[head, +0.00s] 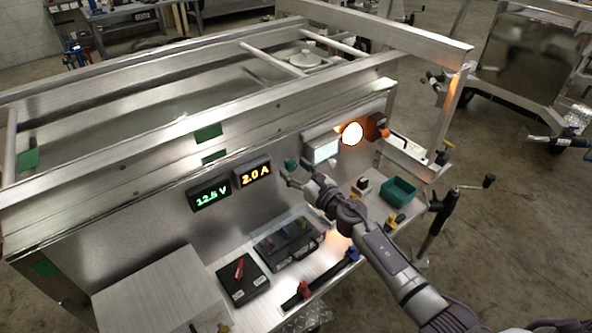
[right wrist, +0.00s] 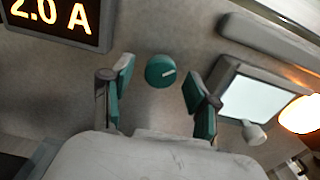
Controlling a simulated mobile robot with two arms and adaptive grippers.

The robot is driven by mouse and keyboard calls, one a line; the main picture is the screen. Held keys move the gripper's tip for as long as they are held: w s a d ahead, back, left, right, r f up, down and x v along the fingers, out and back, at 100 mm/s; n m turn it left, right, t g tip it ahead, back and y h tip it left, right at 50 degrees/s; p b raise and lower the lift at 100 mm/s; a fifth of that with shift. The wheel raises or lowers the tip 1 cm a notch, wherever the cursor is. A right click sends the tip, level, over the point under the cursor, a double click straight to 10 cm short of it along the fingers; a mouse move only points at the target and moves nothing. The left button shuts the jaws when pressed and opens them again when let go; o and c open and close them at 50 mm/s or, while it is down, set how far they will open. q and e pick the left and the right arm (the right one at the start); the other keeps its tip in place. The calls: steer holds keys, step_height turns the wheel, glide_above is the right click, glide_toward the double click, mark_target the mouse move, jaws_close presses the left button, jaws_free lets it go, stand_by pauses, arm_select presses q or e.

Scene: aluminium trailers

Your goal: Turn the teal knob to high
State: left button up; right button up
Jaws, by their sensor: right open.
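The teal knob (head: 291,164) is on the grey front panel of the trailer, just right of the amber display. In the right wrist view the round knob (right wrist: 160,71) shows a white pointer line aimed right and slightly up. My right gripper (head: 295,173) is at the panel by the knob. In the right wrist view its two teal-padded fingers (right wrist: 157,88) are spread open, one on each side of the knob, with gaps and no visible contact. Any high mark is not readable. My left gripper is not in view.
The amber display (head: 252,173) reads 2.0 A and the green display (head: 209,194) reads 12.5 V. A white-faced box (head: 322,150) and a glowing lamp (head: 352,133) are to the right. Below, a shelf holds a black box (head: 243,279), a clear-lidded case (head: 287,243) and a teal bin (head: 398,190).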

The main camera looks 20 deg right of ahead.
jaws_close()
